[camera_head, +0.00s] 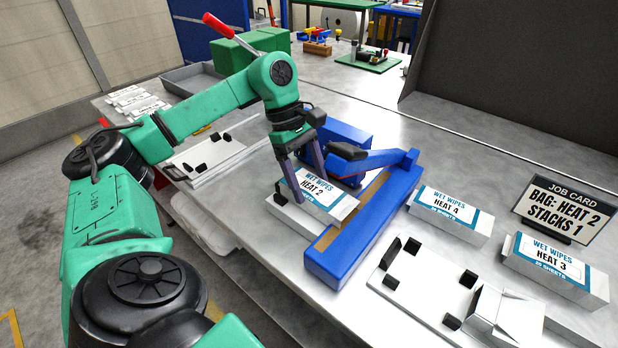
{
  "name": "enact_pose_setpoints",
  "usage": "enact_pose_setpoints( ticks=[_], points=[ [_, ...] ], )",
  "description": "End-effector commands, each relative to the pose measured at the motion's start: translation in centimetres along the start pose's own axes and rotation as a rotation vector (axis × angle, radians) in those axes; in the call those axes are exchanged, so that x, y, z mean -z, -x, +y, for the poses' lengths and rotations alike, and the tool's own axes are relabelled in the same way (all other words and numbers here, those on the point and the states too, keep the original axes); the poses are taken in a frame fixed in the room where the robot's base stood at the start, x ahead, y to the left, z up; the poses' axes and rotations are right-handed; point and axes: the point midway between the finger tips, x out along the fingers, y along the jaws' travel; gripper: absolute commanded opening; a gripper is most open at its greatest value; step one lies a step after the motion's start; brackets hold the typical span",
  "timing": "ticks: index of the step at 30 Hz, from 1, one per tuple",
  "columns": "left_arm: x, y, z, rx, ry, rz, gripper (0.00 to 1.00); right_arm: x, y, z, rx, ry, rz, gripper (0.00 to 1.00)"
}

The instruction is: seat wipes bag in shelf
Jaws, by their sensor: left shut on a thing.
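The wipes bag labelled "WET WIPES HEAT 2" (335,204) is a white pack with a blue-edged label. It lies against the near-left side of the blue sealer-like frame (345,258), which has a tan strip along its top and a black-knobbed lever. My left gripper (307,188) reaches down over the bag from above, its fingers shut on it. No separate shelf is clearly identifiable. My right gripper is not in view.
HEAT 4 (450,213) and HEAT 3 (555,270) packs lie right of the frame. A job card (565,210) reads "BAG: HEAT 2, STACKS 1". White plates with black corner blocks lie in front (424,290) and at left (205,158). A dark panel (530,75) stands behind.

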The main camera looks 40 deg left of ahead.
Motion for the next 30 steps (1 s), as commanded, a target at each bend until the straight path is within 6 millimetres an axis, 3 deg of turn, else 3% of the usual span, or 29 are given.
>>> enact_pose_setpoints(
  ticks=[10,11,12,13,23,26,30],
  points=[
    [0.2,-0.5,0.0,0.0,0.0,0.0,0.28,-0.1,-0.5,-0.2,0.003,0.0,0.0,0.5],
    [0.2,-0.5,0.0,0.0,0.0,0.0,0.82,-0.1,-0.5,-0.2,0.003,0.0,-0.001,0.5],
    [0.2,-0.4,0.0,0.0,0.0,0.0,0.98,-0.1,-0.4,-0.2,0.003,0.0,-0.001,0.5],
    [0.1,-0.4,0.0,0.0,0.0,0.0,1.0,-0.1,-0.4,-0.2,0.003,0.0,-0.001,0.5],
    [0.1,0.5,0.1,-0.003,-0.001,0.0,1.0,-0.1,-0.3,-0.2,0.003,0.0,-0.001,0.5],
    [0.1,2.6,0.1,-0.005,-0.001,-0.001,1.0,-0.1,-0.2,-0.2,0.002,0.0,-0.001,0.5],
    [-0.1,7.0,0.2,-0.007,-0.002,-0.003,1.0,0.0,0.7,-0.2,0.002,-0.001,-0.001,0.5]
  ],
)
